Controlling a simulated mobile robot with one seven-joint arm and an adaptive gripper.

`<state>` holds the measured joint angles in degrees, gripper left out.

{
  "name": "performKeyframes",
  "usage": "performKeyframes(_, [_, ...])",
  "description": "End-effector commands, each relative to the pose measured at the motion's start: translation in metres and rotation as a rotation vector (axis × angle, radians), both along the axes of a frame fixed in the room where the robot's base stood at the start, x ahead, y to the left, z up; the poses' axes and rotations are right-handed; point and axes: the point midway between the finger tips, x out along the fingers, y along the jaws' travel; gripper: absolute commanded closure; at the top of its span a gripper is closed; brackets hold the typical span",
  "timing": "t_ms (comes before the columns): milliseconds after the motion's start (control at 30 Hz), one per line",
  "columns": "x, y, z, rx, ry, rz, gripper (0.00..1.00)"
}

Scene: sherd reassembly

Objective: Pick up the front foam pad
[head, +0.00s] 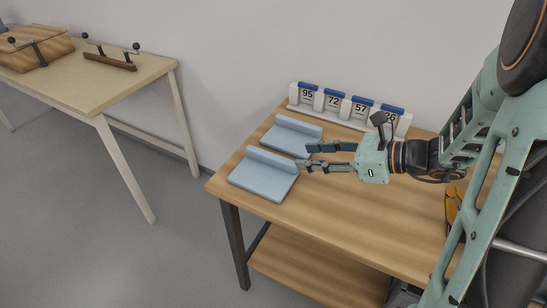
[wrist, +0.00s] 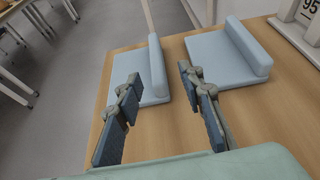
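The front foam pad (head: 262,183) is pale blue, a flat slab with a raised ridge along one side, lying near the left end of the wooden table. It shows in the wrist view (wrist: 130,68) beyond the left finger, its ridge toward the right. A similar back foam pad (head: 290,138) lies behind it; in the wrist view this pad (wrist: 213,56) is at the right. My gripper (head: 304,157) is open and empty, its fingers pointing left at the right side of the pads.
A white rack with numbered tags (head: 345,107) stands at the back of the wooden table (head: 340,215). The table's front middle is clear. A separate pale table (head: 110,88) at the left carries a wooden box (head: 40,52) and a handled wooden bar (head: 110,61).

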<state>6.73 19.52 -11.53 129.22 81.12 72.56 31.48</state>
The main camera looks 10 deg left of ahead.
Motion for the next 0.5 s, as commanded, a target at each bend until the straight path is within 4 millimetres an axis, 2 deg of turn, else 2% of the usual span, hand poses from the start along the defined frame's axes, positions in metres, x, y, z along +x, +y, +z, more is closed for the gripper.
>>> performKeyframes(300, [0.011,0.046,-0.02,0.026,0.029,-0.004,0.65])
performKeyframes(500, [0.015,0.058,-0.025,0.024,0.028,-0.007,0.65])
